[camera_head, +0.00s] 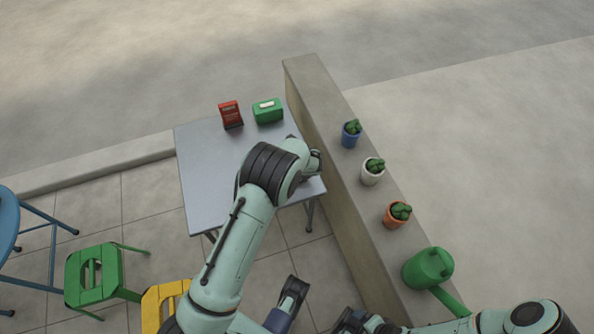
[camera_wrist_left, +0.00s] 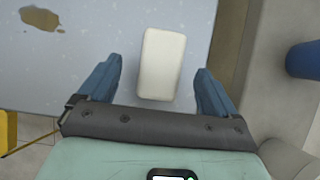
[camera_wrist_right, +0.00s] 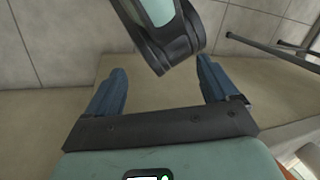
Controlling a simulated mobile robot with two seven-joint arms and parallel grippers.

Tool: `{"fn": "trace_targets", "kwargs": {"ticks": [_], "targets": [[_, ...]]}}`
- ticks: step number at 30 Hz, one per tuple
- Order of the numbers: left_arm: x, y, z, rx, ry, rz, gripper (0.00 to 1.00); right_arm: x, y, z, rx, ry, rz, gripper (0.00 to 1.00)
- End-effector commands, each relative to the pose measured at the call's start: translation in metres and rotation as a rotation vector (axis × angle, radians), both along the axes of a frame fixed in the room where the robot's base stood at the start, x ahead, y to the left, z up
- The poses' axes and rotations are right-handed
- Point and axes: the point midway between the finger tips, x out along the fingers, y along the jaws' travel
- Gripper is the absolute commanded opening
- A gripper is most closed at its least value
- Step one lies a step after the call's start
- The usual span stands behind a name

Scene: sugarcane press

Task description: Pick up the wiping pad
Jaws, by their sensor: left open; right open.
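The wiping pad (camera_wrist_left: 162,64) is a cream-white rounded block lying on the grey table (camera_wrist_left: 90,30), seen in the left wrist view. My left gripper (camera_wrist_left: 158,78) is open above the table, with its blue fingers on either side of the pad in the picture. I cannot tell how far above the pad they are. In the head view my left arm hides the pad and the left gripper; the table (camera_head: 205,165) shows around it. My right gripper (camera_wrist_right: 160,78) is open and empty, away from the table.
A brown stain (camera_wrist_left: 40,18) marks the table. A red box (camera_head: 230,114) and a green box (camera_head: 267,110) stand at its back. A low wall (camera_head: 305,85) along the right holds potted cacti (camera_head: 372,172) and a green watering can (camera_head: 428,268). Stools (camera_head: 95,275) stand at the lower left.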

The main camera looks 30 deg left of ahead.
Motion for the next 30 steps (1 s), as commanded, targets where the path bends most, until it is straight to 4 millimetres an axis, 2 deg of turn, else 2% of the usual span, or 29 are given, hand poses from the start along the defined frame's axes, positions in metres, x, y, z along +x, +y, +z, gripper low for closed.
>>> {"fn": "trace_targets", "kwargs": {"ticks": [1,6,16,17,21,22,30], "targets": [[0.002,0.002,-0.012,0.0,0.004,0.001,0.92,0.004,-0.002,-0.006,-0.005,-0.01,-0.005,0.87],[0.01,0.009,-0.034,0.0,0.003,0.001,0.92,0.016,-0.008,-0.014,-0.02,-0.04,-0.018,0.87],[0.013,0.012,-0.038,-0.002,0.001,0.001,0.92,0.019,-0.009,-0.015,-0.024,-0.051,-0.021,0.87],[0.013,0.012,-0.038,-0.002,0.001,0.001,0.85,0.019,-0.009,-0.015,-0.024,-0.051,-0.021,0.87],[0.013,0.012,-0.038,-0.002,0.001,0.001,0.39,0.019,-0.009,-0.015,-0.024,-0.051,-0.021,0.87],[0.013,0.012,-0.038,-0.002,0.001,0.001,0.31,0.019,-0.009,-0.015,-0.024,-0.05,-0.021,0.87],[0.013,0.012,-0.037,-0.002,0.001,0.001,0.31,0.019,-0.009,-0.015,-0.024,-0.05,-0.021,0.87]]}}
